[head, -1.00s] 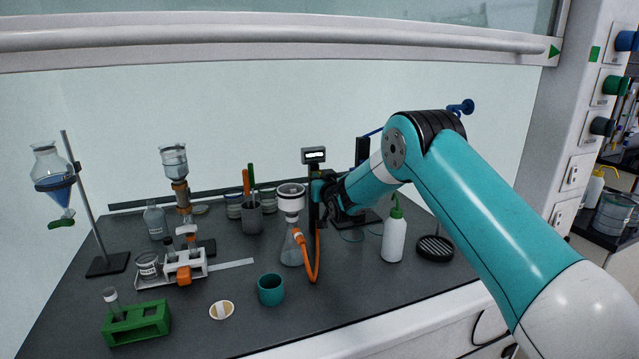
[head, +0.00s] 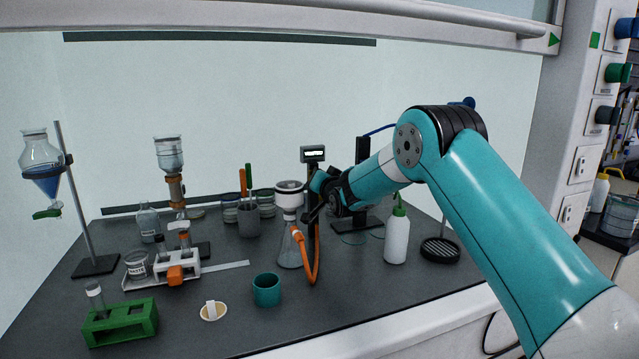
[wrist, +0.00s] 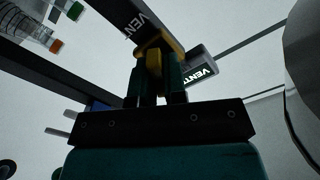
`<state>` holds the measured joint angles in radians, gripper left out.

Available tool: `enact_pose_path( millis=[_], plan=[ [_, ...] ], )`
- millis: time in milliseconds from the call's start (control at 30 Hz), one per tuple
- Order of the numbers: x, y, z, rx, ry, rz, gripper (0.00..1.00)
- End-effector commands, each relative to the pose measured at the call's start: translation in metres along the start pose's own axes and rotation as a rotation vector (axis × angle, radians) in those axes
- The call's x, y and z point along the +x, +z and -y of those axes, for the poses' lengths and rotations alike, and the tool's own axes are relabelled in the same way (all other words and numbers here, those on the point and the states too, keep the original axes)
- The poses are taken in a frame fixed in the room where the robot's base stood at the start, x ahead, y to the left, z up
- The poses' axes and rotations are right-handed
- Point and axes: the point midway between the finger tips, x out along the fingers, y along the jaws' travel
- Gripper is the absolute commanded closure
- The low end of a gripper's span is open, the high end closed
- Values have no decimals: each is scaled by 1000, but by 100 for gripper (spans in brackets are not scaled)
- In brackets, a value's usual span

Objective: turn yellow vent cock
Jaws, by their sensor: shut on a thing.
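The yellow vent cock (wrist: 154,62) shows in the wrist view between the two dark teal fingers of my gripper (wrist: 156,82), which are shut on it. It sits at a dark bar with a white VENT label (wrist: 137,24). A second VENT label (wrist: 203,72) is on a grey block just right of it. In the head view my gripper (head: 316,197) is at the dark post with the small display (head: 313,154), behind the filter flask. The cock cannot be made out there, and its turn angle is hard to read.
The filter flask (head: 290,250) with its orange hose (head: 313,268) stands close in front and left of my gripper. A green-capped wash bottle (head: 397,240) stands right, below my arm. A teal cup (head: 267,291) and green rack (head: 125,322) are nearer the front.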

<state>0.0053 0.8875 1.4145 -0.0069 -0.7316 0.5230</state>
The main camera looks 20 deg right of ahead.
Motion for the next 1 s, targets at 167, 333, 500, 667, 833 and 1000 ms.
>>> enact_pose_path(
  millis=[167,333,500,667,833,1000],
  plan=[
    [0,0,0,2,0,1,100],
    [0,0,0,2,0,1,85],
    [0,0,0,1,0,1,64],
    [0,0,0,1,0,1,64],
    [-7,1,0,1,1,2,64],
    [-32,2,-1,1,0,1,64]
  ],
)
